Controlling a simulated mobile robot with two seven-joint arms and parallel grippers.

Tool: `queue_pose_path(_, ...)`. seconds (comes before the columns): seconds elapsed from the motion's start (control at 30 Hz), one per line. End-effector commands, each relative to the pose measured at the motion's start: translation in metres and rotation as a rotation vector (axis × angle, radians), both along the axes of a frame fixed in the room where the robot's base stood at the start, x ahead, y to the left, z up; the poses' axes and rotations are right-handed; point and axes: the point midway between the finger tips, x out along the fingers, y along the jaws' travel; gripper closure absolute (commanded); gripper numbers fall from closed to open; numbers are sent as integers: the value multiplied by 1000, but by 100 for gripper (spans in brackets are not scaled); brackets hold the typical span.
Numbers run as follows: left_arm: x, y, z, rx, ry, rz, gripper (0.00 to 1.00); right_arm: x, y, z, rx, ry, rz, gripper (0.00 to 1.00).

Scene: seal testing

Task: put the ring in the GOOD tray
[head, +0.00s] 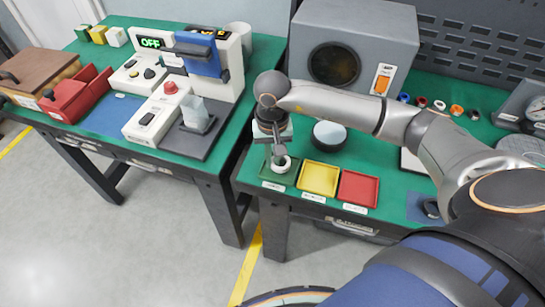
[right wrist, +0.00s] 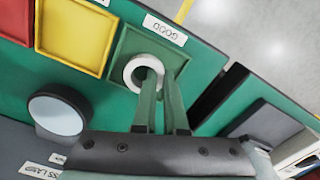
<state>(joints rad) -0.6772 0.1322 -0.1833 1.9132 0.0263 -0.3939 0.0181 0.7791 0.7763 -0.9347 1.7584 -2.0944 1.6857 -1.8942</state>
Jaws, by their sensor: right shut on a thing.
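The white ring (right wrist: 131,77) is in my right gripper (right wrist: 158,88), whose fingers are shut on its rim. In the head view the ring (head: 282,165) is at the fingertips of the right gripper (head: 279,156), over the green tray (head: 270,182). In the right wrist view the ring is seen against the inside of the green tray (right wrist: 179,62), which has a GOOD label (right wrist: 165,30) at its edge. I cannot tell whether the ring touches the tray floor. My left gripper is not in view.
The yellow tray (head: 317,180) and red tray (head: 358,188) stand beside the green one. A round light-topped piece (head: 329,135) is behind the trays. A grey machine (head: 352,45) stands at the back. Several small rings lie at the back right. A gap separates the left table.

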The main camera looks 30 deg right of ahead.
Motion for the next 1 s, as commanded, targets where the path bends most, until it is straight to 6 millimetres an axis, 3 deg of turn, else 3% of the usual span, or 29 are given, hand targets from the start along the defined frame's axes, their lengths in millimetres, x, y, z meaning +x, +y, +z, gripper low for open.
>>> queue_pose_path(0.4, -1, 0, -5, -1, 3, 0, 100, 0, 0, -11, 0, -2, 0, 100)
queue_pose_path(0.43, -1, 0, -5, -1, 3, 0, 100, 0, 0, -11, 0, -2, 0, 90)
queue_pose_path(0.53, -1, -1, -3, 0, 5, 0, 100, 0, 0, -9, 0, -2, 0, 79)
queue_pose_path(0.83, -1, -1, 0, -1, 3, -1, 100, 0, 0, -7, 0, -1, -1, 78)
queue_pose_path(1.0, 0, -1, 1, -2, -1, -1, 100, 2, 0, 11, 1, -7, -1, 78)
